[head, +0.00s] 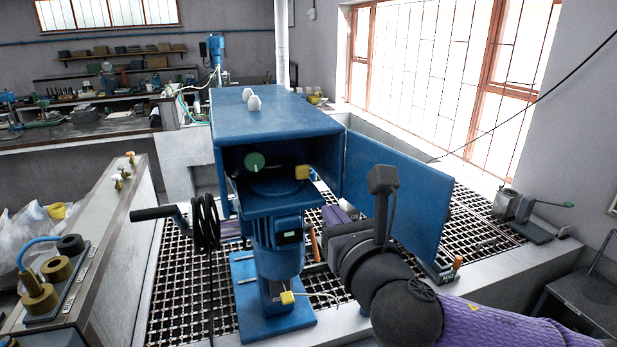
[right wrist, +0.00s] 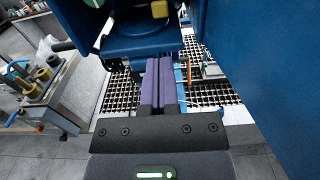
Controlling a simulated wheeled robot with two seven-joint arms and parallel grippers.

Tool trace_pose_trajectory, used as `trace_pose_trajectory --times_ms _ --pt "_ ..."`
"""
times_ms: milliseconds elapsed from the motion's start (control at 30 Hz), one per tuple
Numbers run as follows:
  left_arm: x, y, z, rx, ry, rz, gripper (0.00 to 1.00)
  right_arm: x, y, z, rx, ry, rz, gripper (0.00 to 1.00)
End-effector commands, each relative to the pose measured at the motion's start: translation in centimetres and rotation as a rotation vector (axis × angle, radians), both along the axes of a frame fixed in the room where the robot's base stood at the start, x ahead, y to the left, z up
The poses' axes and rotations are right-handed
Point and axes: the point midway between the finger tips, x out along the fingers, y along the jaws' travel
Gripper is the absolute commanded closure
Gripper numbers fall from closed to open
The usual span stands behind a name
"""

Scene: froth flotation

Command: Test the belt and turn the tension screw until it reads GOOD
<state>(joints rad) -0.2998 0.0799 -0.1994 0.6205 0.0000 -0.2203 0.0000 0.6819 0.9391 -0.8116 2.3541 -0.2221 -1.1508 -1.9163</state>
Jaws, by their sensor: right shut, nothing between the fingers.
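A blue flotation machine (head: 262,124) stands in the middle with its front housing open and its blue door (head: 398,184) swung out to the right. A green round knob (head: 255,161) and a yellow block (head: 302,172) show at the opening. The belt and the tension screw cannot be made out. A blue motor (head: 276,255) with a small dark box hangs below. My right gripper (head: 337,214) is beside the motor, left of the door. Its purple fingers (right wrist: 159,85) are shut and empty in the right wrist view, below the opening. My left gripper is not in view.
A black crank handle (head: 155,213) and a coiled black cable (head: 205,225) are left of the motor. A dark grating (head: 180,285) surrounds the machine. A small device with an orange handle (head: 457,262) lies below the door. A bench with brass-coloured cylinders (head: 38,293) is at left.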

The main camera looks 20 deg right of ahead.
Motion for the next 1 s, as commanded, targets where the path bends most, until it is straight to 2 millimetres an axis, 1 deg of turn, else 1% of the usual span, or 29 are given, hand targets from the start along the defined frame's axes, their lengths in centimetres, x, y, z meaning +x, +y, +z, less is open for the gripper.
trace_pose_trajectory --times_ms 100,300,400,500,600,700,1000 --pt "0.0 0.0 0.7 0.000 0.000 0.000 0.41 2.6 0.1 0.3 0.002 0.000 -0.002 1.00" --pt "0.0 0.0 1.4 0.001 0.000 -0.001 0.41 7.0 0.2 0.3 0.003 0.000 -0.002 1.00" --pt "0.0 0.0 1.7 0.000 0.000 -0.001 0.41 8.9 0.3 0.3 0.002 0.000 -0.001 1.00" --pt "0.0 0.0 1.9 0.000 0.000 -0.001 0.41 10.2 0.4 0.2 0.002 0.001 0.000 1.00" --pt "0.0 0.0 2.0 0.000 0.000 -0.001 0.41 11.1 0.4 0.1 0.001 0.000 0.000 1.00" --pt "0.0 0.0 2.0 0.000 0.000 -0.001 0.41 11.4 0.4 0.1 0.001 0.000 0.001 1.00" --pt "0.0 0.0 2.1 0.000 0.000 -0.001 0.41 11.5 0.4 0.1 0.001 0.001 0.000 1.00"
